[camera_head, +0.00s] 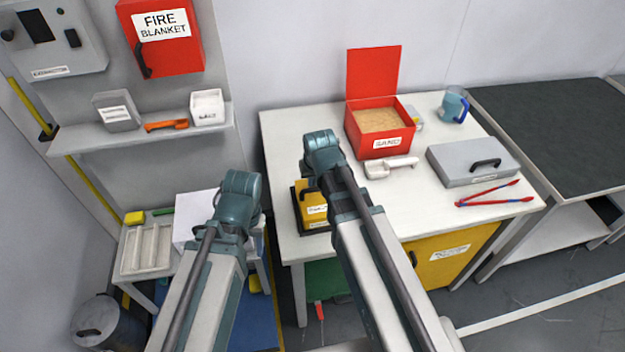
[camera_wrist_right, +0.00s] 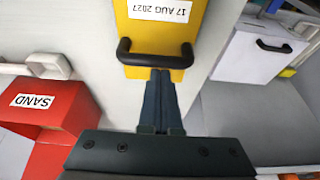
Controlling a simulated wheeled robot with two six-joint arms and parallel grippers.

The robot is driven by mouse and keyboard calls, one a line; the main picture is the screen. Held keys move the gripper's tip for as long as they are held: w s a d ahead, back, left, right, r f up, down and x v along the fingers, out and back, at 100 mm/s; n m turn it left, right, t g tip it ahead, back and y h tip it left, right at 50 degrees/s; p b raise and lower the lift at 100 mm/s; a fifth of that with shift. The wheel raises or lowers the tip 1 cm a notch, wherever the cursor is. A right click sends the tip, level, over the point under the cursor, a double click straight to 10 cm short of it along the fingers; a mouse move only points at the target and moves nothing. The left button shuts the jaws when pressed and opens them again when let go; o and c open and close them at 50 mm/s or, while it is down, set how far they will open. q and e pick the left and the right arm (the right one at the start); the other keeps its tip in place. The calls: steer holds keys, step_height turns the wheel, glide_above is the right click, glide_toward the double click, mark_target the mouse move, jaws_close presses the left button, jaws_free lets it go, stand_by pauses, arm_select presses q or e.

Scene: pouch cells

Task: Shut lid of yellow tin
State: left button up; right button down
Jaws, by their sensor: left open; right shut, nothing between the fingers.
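The yellow tin (camera_head: 314,196) stands on the white table near its left front edge, partly hidden behind my right arm. In the right wrist view its yellow face (camera_wrist_right: 160,30) shows a white date label and a black bar handle (camera_wrist_right: 155,58). My right gripper (camera_wrist_right: 162,76) is shut and empty. Its fingertips appear just beside the handle; I cannot tell whether they touch it. I cannot tell how far the lid is open. My left gripper (camera_head: 238,200) is left of the table, its fingers hidden by the wrist.
A red sand box (camera_head: 365,140) with its lid up stands behind. A white scoop (camera_head: 390,168), a grey case (camera_head: 470,165), red-handled tongs (camera_head: 487,193) and a blue-handled jug (camera_head: 453,105) are to the right. A white box (camera_head: 196,218) stands left of the table.

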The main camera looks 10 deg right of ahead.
mark_target(312, 195)
steer(key=w, duration=0.2)
steer(key=w+r, duration=0.1)
steer(key=w, duration=0.1)
steer(key=shift+p, duration=0.4)
steer(key=p+v, duration=0.9)
steer(key=shift+s+r, duration=0.25)
steer(key=shift+r, duration=0.05)
steer(key=s+a+f+n+g, duration=0.1)
steer(key=s+a, duration=0.3)
steer(key=s, duration=0.4)
steer(key=s+a+f+n+g+h+b, duration=0.1)
steer(key=s+a+n+g, duration=0.1)
steer(key=s, duration=0.6)
steer(key=shift+s+a+f+n+g, duration=0.25)
steer(key=shift+s+a+n+g, duration=0.15)
steer(key=shift+a+g, duration=0.4)
steer(key=shift+w+a, duration=0.1)
steer(key=shift+w, duration=0.05)
